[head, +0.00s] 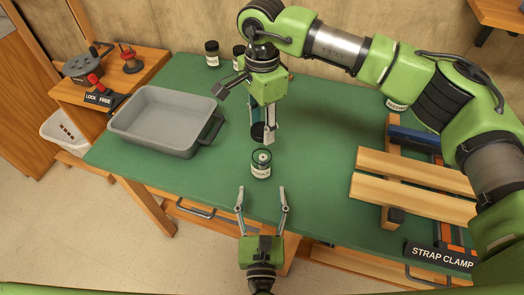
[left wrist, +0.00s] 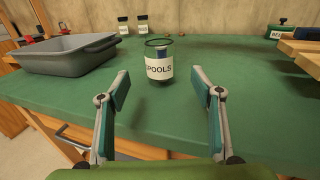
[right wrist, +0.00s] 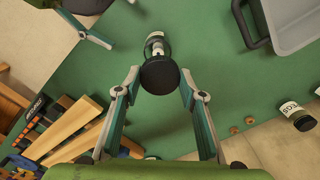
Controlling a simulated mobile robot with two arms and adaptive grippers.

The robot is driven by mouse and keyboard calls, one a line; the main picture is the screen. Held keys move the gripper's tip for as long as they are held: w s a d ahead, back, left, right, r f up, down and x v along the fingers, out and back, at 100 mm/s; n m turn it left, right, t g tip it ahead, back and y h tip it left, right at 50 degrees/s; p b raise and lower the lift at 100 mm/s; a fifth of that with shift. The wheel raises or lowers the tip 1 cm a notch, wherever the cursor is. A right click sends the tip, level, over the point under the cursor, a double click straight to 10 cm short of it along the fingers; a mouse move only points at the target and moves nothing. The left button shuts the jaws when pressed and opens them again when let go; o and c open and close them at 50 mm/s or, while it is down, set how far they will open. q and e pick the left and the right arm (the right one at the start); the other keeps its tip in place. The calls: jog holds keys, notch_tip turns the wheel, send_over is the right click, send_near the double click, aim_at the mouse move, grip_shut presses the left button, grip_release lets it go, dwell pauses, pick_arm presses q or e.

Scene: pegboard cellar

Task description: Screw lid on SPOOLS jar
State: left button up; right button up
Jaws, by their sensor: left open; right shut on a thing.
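The SPOOLS jar (head: 261,170) stands upright and open-topped on the green table, near its front edge. In the right wrist view the lid covers part of the jar (right wrist: 155,42). My left gripper (head: 262,192) is open and empty in front of the jar, its fingers spread and pointing at it without touching.
A grey tray (head: 150,136) lies to the left of the jar. Wooden boards (head: 412,170) with a strap clamp sign (head: 440,256) are at the right. Small lidded jars (head: 212,54) stand at the back. A side shelf with a LOCK/FREE sign (head: 98,99) is beyond the tray.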

aim_at(262, 160)
pick_arm(q)
jog(key=shift+s+r, duration=0.2)
jog(key=shift+s, duration=0.25)
pick_arm(e)
jog(key=shift+s+r, duration=0.25)
jog(key=shift+s, duration=0.25)
pick_arm(q)
jog(key=w, duration=1.2)
jog(key=shift+w, duration=0.15)
pick_arm(e)
jog(key=shift+w, duration=0.15)
pick_arm(q)
jog(key=shift+f, duration=0.1)
grip_shut()
pick_arm(e)
jog(key=shift+f, duration=2.55)
